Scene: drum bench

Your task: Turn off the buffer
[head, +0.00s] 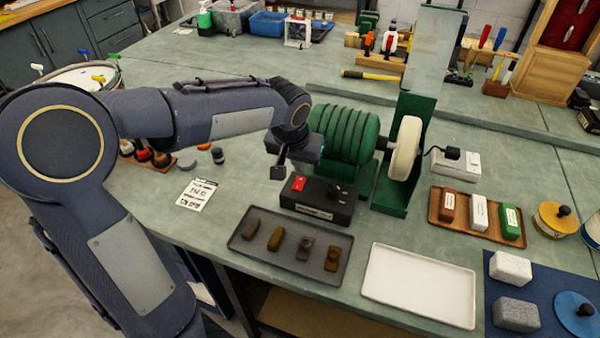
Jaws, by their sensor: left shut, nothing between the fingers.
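The buffer (345,134) has a ribbed green motor and stands on the bench. Its pale buffing wheel (404,148) is at the right end, in front of a green guard. A black switch box (317,200) sits in front of the motor, with a red switch (298,184) on its top left and a dark knob or lever (341,191) on its right. My left gripper (278,174) is shut and empty, just left of the red switch and above the bench; I cannot tell its exact gap to the box. My right gripper is out of view.
A dark tray (262,262) with several small brown pieces lies in front of the box. An empty white tray (418,286) is to its right. A brown tray (474,236) holds coloured bars. A white power outlet (456,163) with a black plug stands right of the wheel.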

